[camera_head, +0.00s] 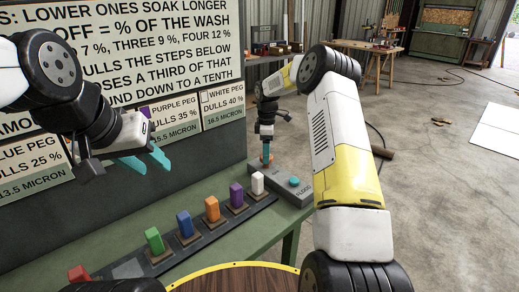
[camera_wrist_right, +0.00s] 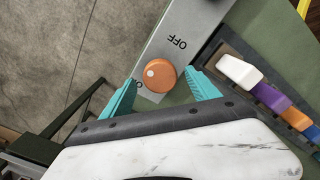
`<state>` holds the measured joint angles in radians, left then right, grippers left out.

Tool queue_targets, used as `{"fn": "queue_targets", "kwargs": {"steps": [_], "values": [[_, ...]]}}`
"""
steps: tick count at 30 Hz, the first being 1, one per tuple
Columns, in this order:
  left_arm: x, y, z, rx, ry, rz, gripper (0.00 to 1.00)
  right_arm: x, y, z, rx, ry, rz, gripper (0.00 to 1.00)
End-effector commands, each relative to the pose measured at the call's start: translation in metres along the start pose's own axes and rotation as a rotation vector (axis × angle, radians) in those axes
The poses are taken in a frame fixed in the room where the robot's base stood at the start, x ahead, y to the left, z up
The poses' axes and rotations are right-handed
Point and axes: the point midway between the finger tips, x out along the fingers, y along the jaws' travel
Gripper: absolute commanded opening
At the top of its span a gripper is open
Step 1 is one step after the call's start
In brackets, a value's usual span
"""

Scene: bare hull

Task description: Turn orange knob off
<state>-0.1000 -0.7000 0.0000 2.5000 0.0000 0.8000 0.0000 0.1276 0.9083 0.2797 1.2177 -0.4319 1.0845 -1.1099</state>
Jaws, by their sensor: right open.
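The orange knob (camera_wrist_right: 161,77) sits on a grey metal panel (camera_wrist_right: 192,22) in the right wrist view. A white dot shows on its left part; "OFF" is printed above right of it and "ON" at its lower left. My right gripper (camera_wrist_right: 162,95) is open, its teal fingers on either side of the knob; I cannot tell if they touch it. In the head view my right gripper (camera_head: 266,150) points down over the grey box, and the knob is mostly hidden. My left gripper (camera_head: 146,161) is open and empty at the left, above the bench.
A row of coloured pegs, including white (camera_head: 257,183), purple (camera_head: 236,196) and orange (camera_head: 212,209), stands in a dark rack beside the box. A teal button (camera_head: 294,181) is on the box. A sign board (camera_head: 150,50) stands behind the green bench (camera_head: 240,240).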

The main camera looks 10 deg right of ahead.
Motion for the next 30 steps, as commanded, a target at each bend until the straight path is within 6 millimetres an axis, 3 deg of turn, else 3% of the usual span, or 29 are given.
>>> {"fn": "queue_targets", "kwargs": {"steps": [4,13,23,30], "values": [[0.0000,0.0000,0.0000,0.000,0.000,0.000,0.36,0.0128,0.0001,0.0002,0.001,0.000,0.001,0.70],[0.0000,0.0000,0.0000,0.000,0.000,0.000,0.36,0.0158,0.0001,0.0001,0.001,0.000,0.001,0.70],[0.0000,0.0000,0.0000,0.000,0.000,0.000,0.36,0.0155,0.0001,-0.0001,0.001,0.000,0.001,0.08],[0.0000,0.0000,0.0000,0.000,0.000,0.000,0.36,0.0153,0.0002,-0.0001,0.022,0.000,0.001,0.08]]}}
